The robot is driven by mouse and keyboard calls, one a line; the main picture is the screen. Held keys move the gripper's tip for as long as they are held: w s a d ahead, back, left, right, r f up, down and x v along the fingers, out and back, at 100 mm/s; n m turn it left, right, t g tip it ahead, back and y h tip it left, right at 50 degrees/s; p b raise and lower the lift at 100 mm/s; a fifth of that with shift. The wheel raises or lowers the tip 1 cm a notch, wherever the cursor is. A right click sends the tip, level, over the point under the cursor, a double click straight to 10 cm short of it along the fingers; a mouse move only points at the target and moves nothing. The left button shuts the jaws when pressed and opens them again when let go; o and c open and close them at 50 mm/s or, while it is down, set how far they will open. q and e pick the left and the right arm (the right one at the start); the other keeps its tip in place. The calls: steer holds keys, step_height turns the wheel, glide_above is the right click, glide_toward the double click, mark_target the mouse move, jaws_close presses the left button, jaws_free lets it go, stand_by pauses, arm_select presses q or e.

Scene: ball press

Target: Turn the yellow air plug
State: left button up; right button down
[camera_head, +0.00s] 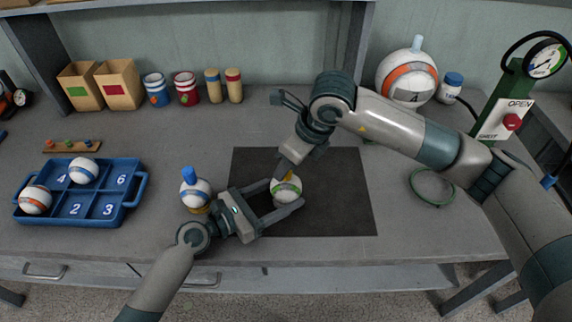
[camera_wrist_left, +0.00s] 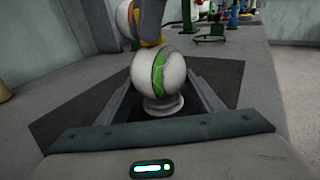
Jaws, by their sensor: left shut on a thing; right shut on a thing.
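A white ball with a green stripe (camera_head: 287,188) is over the dark mat, between the fingers of my left gripper (camera_head: 286,192), which is shut on it. In the left wrist view the ball (camera_wrist_left: 158,75) sits on a small pale base (camera_wrist_left: 163,107). My right gripper (camera_head: 289,172) comes down from above onto the top of the ball and is shut on the yellow air plug (camera_head: 289,175). The yellow also shows at the ball's top in the left wrist view (camera_wrist_left: 149,43). Most of the plug is hidden by the right gripper's fingers.
A ball with a blue plug (camera_head: 195,192) stands close to my left wrist. A blue numbered tray (camera_head: 106,215) with two balls is at the left. A green pump stand (camera_head: 502,100) with a gauge and a large ball (camera_head: 407,78) are at the right. The mat's right part (camera_head: 340,200) is clear.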

arm_select(q)
steer(key=shift+f, duration=0.1)
stand_by(0.3)
arm_select(e)
steer(key=c, duration=1.5)
jaws_free()
steer(key=shift+c, duration=0.2)
steer(key=v, duration=1.2)
steer(key=shift+a, duration=0.1)
arm_select(q)
steer(key=o, duration=1.4)
